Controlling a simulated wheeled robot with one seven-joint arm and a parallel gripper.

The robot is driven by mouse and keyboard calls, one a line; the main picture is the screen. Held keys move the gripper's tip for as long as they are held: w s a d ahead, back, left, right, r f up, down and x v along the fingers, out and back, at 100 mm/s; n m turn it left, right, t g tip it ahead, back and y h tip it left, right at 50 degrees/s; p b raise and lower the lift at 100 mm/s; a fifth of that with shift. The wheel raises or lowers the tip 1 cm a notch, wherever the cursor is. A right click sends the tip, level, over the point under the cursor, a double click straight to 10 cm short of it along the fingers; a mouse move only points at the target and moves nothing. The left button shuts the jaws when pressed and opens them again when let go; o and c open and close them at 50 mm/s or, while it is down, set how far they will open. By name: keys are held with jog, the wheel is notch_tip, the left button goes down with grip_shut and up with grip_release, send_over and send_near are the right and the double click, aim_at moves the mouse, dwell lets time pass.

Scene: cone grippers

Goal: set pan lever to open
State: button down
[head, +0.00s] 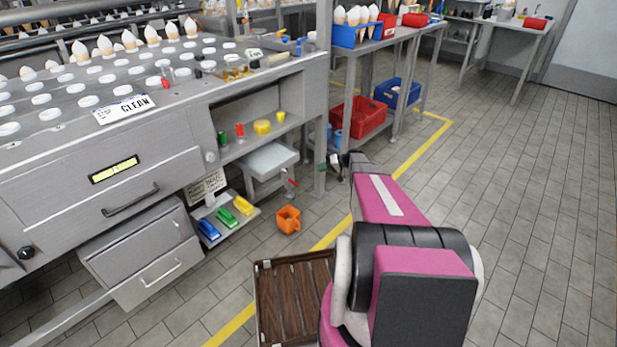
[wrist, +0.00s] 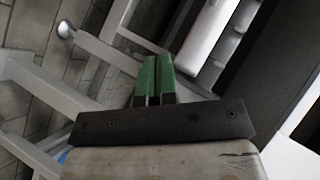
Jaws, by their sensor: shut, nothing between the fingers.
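No part is clearly marked as the pan lever. In the head view a small red-tipped handle (head: 291,183) sticks out below the pale box-shaped pan (head: 271,160) under the bench; its setting is too small to read. My gripper (head: 323,167) is at the end of my pink arm, right of this handle and near the bench leg, apart from the handle in the picture. In the wrist view its two green fingers (wrist: 153,66) are together with nothing between them. A bar with a round metal knob (wrist: 65,30) shows at upper left. A white rounded part (wrist: 208,30) lies beyond the fingers.
The steel bench (head: 150,150) fills the left. Blue, green and yellow blocks lie on a low shelf (head: 222,232). An orange container (head: 288,219) and a brown slatted crate (head: 290,300) are on the floor. A red bin (head: 358,118) stands behind. Tiled floor at right is clear.

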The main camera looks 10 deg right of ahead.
aim_at(292, 182)
jog(key=a+f, duration=0.6)
jog(key=a, duration=0.5)
jog(key=shift+w+f, duration=0.15)
jog(key=shift+s+a+f+m+y, duration=0.3)
jog(key=shift+a+f+m+y, duration=0.15)
jog(key=shift+f, duration=0.3)
jog(key=shift+r, duration=0.15)
